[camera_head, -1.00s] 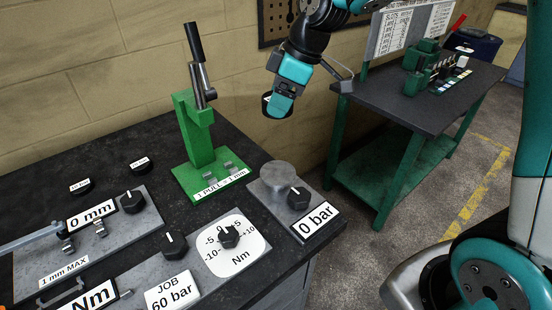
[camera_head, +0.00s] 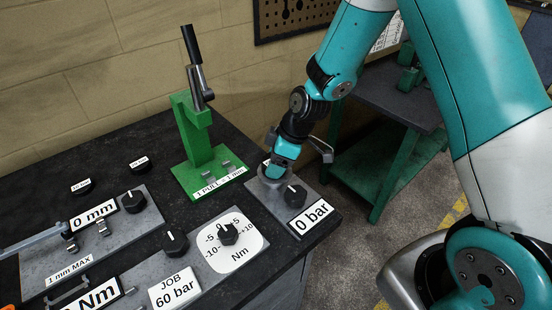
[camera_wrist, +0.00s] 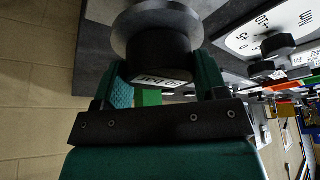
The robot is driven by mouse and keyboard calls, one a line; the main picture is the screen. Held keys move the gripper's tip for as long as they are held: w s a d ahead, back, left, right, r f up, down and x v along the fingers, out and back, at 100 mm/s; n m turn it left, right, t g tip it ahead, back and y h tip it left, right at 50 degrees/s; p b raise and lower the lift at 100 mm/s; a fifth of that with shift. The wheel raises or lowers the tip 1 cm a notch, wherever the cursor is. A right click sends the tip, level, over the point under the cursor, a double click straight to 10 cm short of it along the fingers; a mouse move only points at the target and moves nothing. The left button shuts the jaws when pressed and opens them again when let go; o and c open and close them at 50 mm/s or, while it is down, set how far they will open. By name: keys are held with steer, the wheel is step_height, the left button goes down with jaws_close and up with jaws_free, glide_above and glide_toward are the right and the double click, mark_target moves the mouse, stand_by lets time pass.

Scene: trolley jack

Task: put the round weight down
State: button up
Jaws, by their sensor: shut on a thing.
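The round weight (camera_wrist: 158,55) is a short black cylinder with a white label, held between the green fingers of my gripper (camera_wrist: 158,78) in the wrist view. A round grey pedestal (camera_wrist: 118,35) shows as a wider disc right beyond the weight. In the head view my gripper (camera_head: 271,170) is low over this pedestal (camera_head: 262,186), on the plate marked 0 bar. The gripper mostly hides the weight there. I cannot tell whether the weight touches the pedestal.
A green lever press (camera_head: 198,145) stands just left of my gripper. A black knob (camera_head: 291,194) is close in front. Two more black weights (camera_head: 82,187) (camera_head: 139,166) lie farther left on the dark bench. A green-legged table (camera_head: 400,110) stands behind right.

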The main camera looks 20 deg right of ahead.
steer(key=shift+f, duration=0.15)
steer(key=o, duration=1.5)
steer(key=b+v, duration=0.2)
steer(key=v, duration=1)
steer(key=s+a+r+m, duration=0.2)
steer(key=s+a+r, duration=0.1)
steer(key=s, duration=0.4)
steer(key=s+a+r+m+g, duration=0.1)
steer(key=s+a+r, duration=0.2)
steer(key=s, duration=0.5)
steer(key=s+a+r+m+g, duration=0.1)
steer(key=s+a+r+m, duration=0.1)
steer(key=s, duration=0.5)
steer(key=shift+s+a+r+m, duration=0.15)
steer(key=shift+a+r, duration=0.05)
steer(key=shift+r, duration=0.2)
steer(key=shift+s+a+r+m, duration=0.15)
steer(key=shift+s+a+r, duration=0.1)
steer(key=shift+r, duration=0.1)
